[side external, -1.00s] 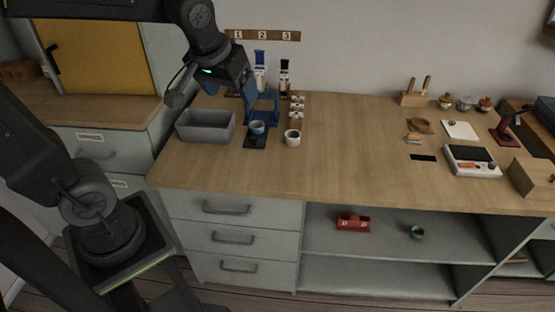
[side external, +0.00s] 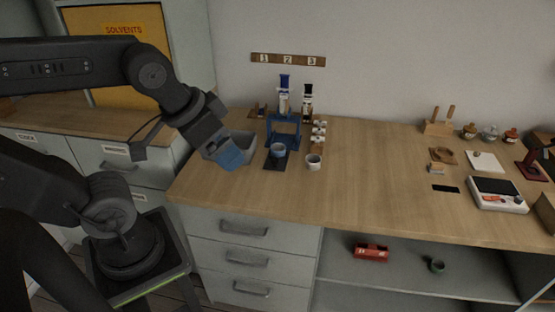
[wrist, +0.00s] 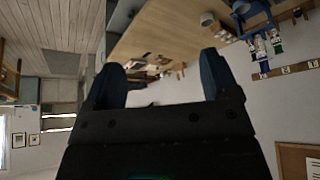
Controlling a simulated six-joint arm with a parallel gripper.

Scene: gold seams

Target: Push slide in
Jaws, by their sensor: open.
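A dark flat slide (side external: 272,166) lies on the bench at the foot of a blue stand (side external: 284,128), its near end sticking out in front. A blue-grey cup (side external: 278,150) stands on it and hides part of it. My gripper (side external: 229,155), with blue fingers, is to the left of the slide, over the front of the grey bin, apart from slide and cup. In the wrist view my gripper (wrist: 162,78) is open with nothing between its fingers. That view also shows the blue stand (wrist: 250,18) at the top right; I cannot make out the slide there.
The grey bin (side external: 244,142) sits behind my gripper, partly hidden. A white cup (side external: 313,162) stands right of the slide, near a rack of small jars (side external: 319,132). Two bottles (side external: 284,92) stand behind the stand. The bench front before the slide is clear.

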